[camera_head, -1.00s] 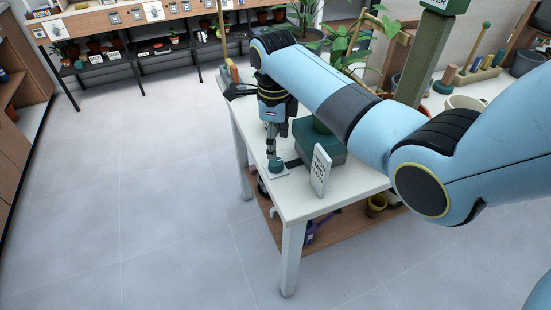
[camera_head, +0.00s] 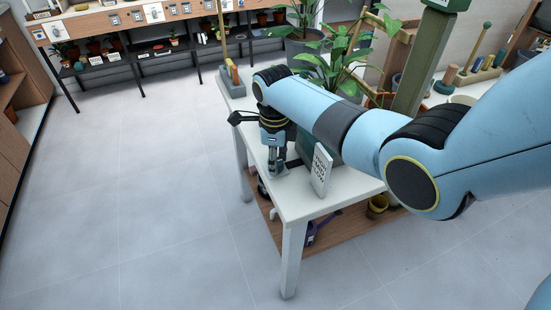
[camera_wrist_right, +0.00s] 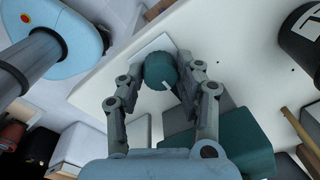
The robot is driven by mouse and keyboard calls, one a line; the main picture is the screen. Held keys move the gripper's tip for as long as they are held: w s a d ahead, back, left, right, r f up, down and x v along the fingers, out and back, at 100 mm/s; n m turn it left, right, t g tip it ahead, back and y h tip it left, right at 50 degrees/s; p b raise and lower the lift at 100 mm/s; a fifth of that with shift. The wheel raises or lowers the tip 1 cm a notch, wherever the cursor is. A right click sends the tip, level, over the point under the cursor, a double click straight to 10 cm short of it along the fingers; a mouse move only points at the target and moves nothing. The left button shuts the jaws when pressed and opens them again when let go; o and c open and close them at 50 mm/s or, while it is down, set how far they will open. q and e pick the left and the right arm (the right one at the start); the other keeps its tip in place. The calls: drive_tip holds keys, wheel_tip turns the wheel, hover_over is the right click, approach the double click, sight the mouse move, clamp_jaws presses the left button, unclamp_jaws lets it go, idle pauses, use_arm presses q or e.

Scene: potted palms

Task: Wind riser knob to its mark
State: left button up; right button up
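The riser knob (camera_wrist_right: 160,70) is a round teal knob with a short white line on its side, on a pale square plate (camera_wrist_right: 152,47) on the white table (camera_head: 300,206). My right gripper (camera_head: 275,170) points down over the plate and hides the knob in the head view. In the right wrist view its two fingers (camera_wrist_right: 160,75) stand on either side of the knob, apart, with a narrow gap showing at the left finger. I cannot make out a separate target mark. My left gripper is in neither view.
A small white sign (camera_head: 321,170) stands right of the gripper. A teal box (camera_wrist_right: 243,140) lies beside the knob, mostly hidden by my arm in the head view. A grey block with tools (camera_head: 233,80) sits at the table's far end. Floor left is clear.

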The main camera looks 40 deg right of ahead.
drive_tip(key=c, duration=0.5)
drive_tip(key=shift+o, duration=0.2)
